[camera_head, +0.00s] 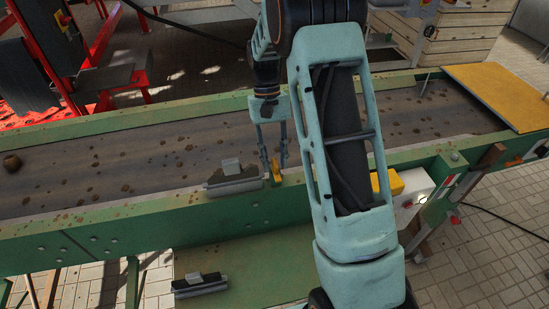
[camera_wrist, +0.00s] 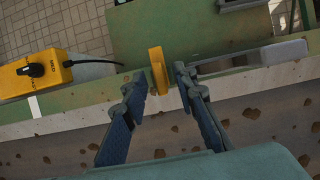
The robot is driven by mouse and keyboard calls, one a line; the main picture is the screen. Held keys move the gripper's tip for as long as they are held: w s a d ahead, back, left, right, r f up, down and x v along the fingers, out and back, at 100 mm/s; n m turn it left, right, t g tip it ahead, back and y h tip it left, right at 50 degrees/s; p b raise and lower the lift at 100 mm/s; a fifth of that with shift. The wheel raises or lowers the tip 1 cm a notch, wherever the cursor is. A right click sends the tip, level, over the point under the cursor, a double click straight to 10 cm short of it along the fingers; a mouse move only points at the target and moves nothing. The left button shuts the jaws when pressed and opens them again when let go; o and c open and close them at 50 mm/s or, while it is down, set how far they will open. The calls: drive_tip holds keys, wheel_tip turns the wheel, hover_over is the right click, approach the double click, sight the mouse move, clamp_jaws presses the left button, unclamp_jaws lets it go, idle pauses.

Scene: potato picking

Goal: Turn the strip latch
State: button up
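A small yellow piece, which appears to be the strip latch (camera_wrist: 158,70), stands upright on the green rim of the conveyor. In the head view the latch (camera_head: 276,170) shows small at the near rim, beside my gripper's fingers. My gripper (camera_wrist: 159,76) points down, with one finger on each side of the latch and small gaps visible. A grey bar (camera_wrist: 280,52) lies along the rim right of the latch in the wrist view.
The brown conveyor belt (camera_head: 110,158) carries scattered dark clods. A yellow box with a black knob (camera_wrist: 35,72) sits on the rim left of the latch in the wrist view. A grey block on a dark holder (camera_head: 233,182) sits by the latch; a similar one (camera_head: 200,285) lies below.

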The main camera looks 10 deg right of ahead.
drive_tip(key=shift+r, duration=0.1)
drive_tip(key=v, duration=1.1)
drive_tip(key=shift+w+r, duration=0.25)
drive_tip(key=shift+r, duration=0.1)
drive_tip(key=shift+a, duration=0.1)
